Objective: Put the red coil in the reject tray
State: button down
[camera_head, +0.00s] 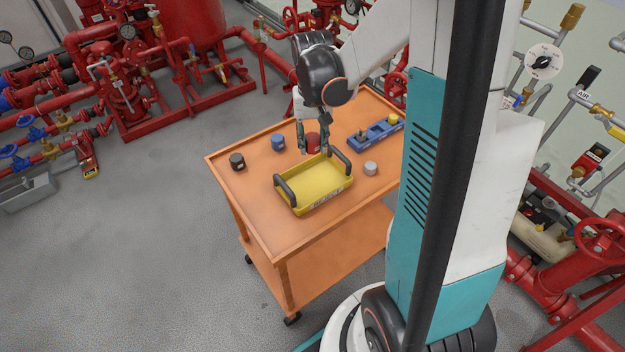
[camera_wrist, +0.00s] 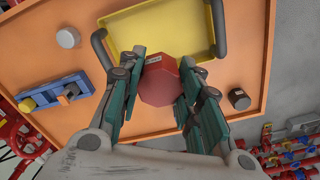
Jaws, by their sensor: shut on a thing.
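The red coil (camera_wrist: 160,82) is between the two fingers of my gripper (camera_wrist: 157,88), which is shut on it. In the head view the red coil (camera_head: 313,141) shows between the fingertips, at the far edge of the tray. The yellow reject tray (camera_head: 318,185) has two dark handles and looks empty. In the wrist view the tray (camera_wrist: 164,30) lies just beyond the coil, and the coil overlaps its near wall in the picture. How high the coil is above the table I cannot tell exactly.
On the orange cart (camera_head: 240,200) stand a black coil (camera_head: 237,161), a blue coil (camera_head: 278,142) and a grey coil (camera_head: 370,168). A blue holder (camera_head: 375,134) with a yellow piece and a grey piece stands behind the tray to the right. The cart's front left is clear.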

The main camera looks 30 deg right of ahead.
aim_at(313, 184)
notch_tip(313, 184, down, 14)
jog(key=b, duration=0.4)
jog(key=shift+f, duration=0.25)
jog(key=shift+f+b, duration=0.1)
jog(key=shift+b, duration=0.25)
jog(key=shift+f, duration=0.15)
jog(key=c, duration=1.2)
grip_release()
jog(key=shift+o, duration=0.2)
jog(key=shift+r, duration=0.2)
notch_tip(313, 184, up, 12)
jog(key=p, duration=0.4)
jog(key=shift+r, duration=0.1)
